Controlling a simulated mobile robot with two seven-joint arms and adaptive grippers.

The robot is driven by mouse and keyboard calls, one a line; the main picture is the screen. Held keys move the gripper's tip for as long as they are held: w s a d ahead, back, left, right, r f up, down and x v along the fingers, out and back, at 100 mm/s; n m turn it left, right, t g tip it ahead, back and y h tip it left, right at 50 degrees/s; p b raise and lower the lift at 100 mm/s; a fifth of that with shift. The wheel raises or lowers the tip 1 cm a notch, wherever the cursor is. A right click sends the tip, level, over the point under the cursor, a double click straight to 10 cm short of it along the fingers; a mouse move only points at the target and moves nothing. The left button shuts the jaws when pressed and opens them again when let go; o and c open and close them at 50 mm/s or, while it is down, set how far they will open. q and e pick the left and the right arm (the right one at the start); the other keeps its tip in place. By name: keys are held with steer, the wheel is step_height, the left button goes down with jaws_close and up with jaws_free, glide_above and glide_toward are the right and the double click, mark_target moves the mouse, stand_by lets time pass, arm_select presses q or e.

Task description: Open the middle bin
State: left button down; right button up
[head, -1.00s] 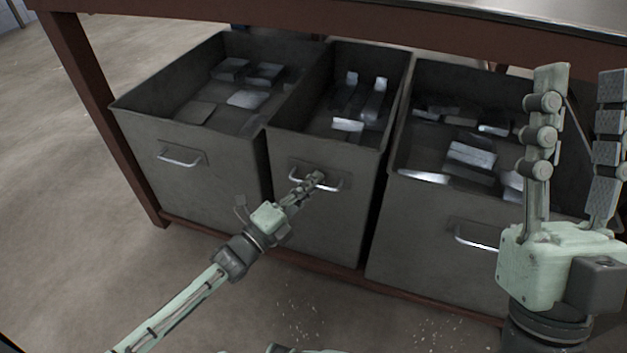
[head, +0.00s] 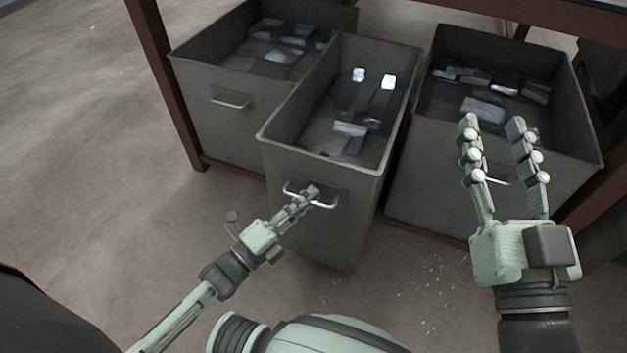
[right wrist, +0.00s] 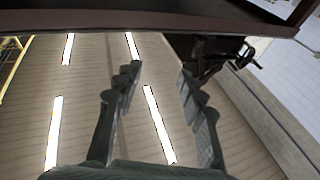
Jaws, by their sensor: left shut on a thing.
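The middle bin (head: 318,165) is a dark grey metal box with an open top. It stands pulled out toward me, ahead of the two bins beside it, and is turned slightly. Several metal pieces lie inside. Its silver handle (head: 325,204) is on the front face. My left gripper (head: 308,194) is shut on this handle, and its fingers hide part of it. My right gripper (head: 494,122) is open and empty, fingers up, in front of the right bin. Its spread fingers also show in the right wrist view (right wrist: 158,85).
The left bin (head: 215,125) and the right bin (head: 420,165) stand under the red-brown table frame (head: 168,75), each holding metal pieces. The right bin's handle is partly behind my right gripper. The floor (head: 90,190) at left is clear.

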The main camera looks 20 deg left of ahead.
arm_select(q)
steer(key=s, duration=0.4)
steer(key=shift+a+p, duration=0.15)
steer(key=shift+p, duration=0.2)
arm_select(e)
steer(key=f+g, duration=0.1)
steer(key=w+d+f+h, duration=0.1)
steer(key=f, duration=0.1)
steer(key=f+g, duration=0.1)
steer(key=f, duration=0.1)
steer(key=shift+w+d+f+g+h, duration=0.2)
steer(key=shift+d+f+g+h, duration=0.1)
steer(key=shift+d+h, duration=0.1)
steer(key=shift+r, duration=0.1)
arm_select(q)
steer(key=c, duration=1.9)
jaws_free()
